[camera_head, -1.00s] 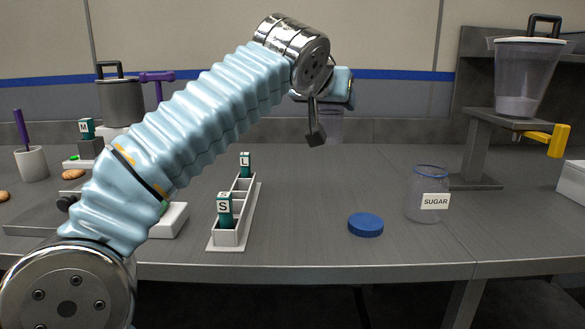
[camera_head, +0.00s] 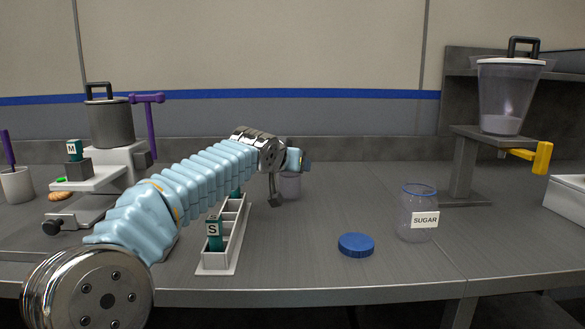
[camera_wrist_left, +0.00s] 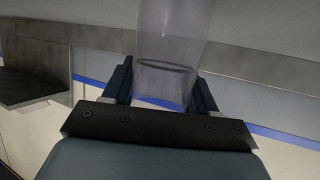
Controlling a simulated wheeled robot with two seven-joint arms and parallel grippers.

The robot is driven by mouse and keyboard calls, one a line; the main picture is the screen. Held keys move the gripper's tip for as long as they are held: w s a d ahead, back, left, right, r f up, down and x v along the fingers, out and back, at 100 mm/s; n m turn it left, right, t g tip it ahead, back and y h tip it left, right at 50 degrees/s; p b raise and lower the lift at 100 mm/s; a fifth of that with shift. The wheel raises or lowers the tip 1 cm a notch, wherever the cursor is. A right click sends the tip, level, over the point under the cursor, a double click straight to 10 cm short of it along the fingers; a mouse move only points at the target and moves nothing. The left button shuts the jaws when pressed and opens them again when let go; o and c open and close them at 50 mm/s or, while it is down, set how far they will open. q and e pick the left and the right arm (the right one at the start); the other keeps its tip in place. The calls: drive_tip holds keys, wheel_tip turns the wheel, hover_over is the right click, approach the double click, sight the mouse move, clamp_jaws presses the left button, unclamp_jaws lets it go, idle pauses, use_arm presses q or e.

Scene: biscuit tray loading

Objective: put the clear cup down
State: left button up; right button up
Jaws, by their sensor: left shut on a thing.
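The clear cup (camera_head: 290,188) is a see-through, greyish cup behind the wrist of my left arm, toward the back of the table. In the left wrist view the cup (camera_wrist_left: 175,40) sits between the two dark fingers of my left gripper (camera_wrist_left: 162,88), which is shut on it. In the head view my left gripper (camera_head: 283,188) is partly hidden by its own wrist, with one dark finger showing left of the cup. The cup looks upright and low over the table; I cannot tell whether its base touches. My right gripper is in neither view.
A rack (camera_head: 238,225) with lettered teal blocks lies below my left forearm. A blue lid (camera_head: 356,245) and a sugar jar (camera_head: 417,218) stand to the right. A dispenser stand (camera_head: 465,165) is farther right. The table (camera_head: 335,195) between the cup and the jar is clear.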

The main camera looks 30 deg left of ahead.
use_arm(q)
drive_tip(key=shift+f, duration=0.25)
drive_tip(key=shift+f, duration=0.1)
drive_tip(key=shift+f, duration=0.15)
drive_tip(key=o, duration=1.1)
drive_tip(key=shift+c, duration=0.2)
drive_tip(key=shift+r, duration=0.35)
drive_tip(key=b+v, duration=0.1)
drive_tip(key=v, duration=1.1)
drive_tip(key=shift+f+b, duration=0.15)
drive_tip(key=shift+b, duration=0.25)
